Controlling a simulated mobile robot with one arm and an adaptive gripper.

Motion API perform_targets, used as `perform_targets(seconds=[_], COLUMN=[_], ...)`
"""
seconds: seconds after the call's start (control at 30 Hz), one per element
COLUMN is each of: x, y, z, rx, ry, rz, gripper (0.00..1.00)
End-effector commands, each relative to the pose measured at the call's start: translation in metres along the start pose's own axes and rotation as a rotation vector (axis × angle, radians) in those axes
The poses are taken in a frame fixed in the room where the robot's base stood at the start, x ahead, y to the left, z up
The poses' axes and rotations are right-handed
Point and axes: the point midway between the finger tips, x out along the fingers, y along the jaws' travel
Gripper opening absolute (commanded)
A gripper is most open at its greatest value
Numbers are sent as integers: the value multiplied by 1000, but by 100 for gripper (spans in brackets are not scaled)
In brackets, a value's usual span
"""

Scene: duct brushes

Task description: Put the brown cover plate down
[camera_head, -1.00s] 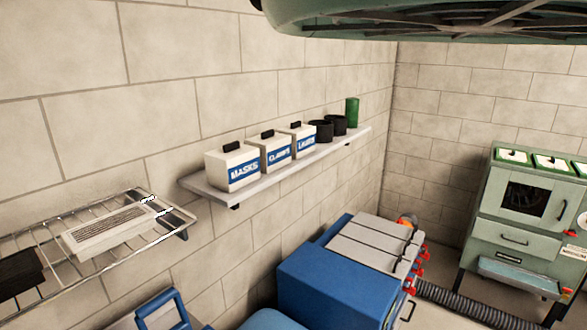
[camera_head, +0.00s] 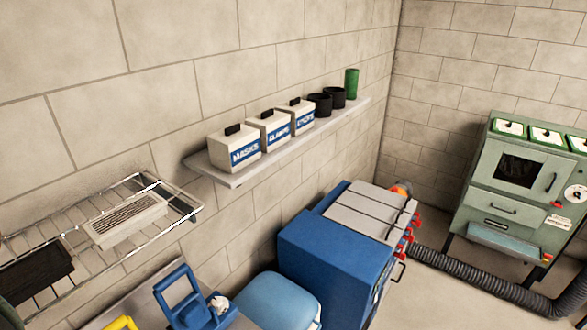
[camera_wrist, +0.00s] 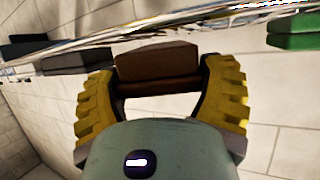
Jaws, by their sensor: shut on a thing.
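The brown cover plate (camera_wrist: 158,66) shows in the wrist view between the two yellow fingers of my gripper (camera_wrist: 160,87), which are shut on it. Its broad side faces the camera. In the wrist view, the bright metal rods of a wire rack (camera_wrist: 115,42) run just beyond the plate; I cannot tell whether the plate touches them. I cannot make out the plate or my gripper in the head view.
In the head view, the wire rack (camera_head: 184,204) on the left wall holds a white vent grille (camera_head: 125,221) and a black panel (camera_head: 36,272). A shelf (camera_head: 222,179) bears labelled boxes, black cups and a green cylinder. A blue machine (camera_head: 315,265) stands below.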

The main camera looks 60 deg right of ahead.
Motion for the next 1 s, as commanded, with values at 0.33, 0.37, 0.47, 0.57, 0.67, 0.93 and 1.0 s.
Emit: perform_targets(seconds=[0.33,0.37,0.47,0.57,0.67,0.93,1.0], x=[6,6,6,6,6,5,2], y=[1,1,1,1,1,0,-1], z=[10,10,11,11,11,11,12], rx=[6,6,5,5,4,4,4], ry=[3,2,0,0,1,2,3], rz=[5,5,4,4,4,2,0], gripper=[30,30,80,91,100,100,100])
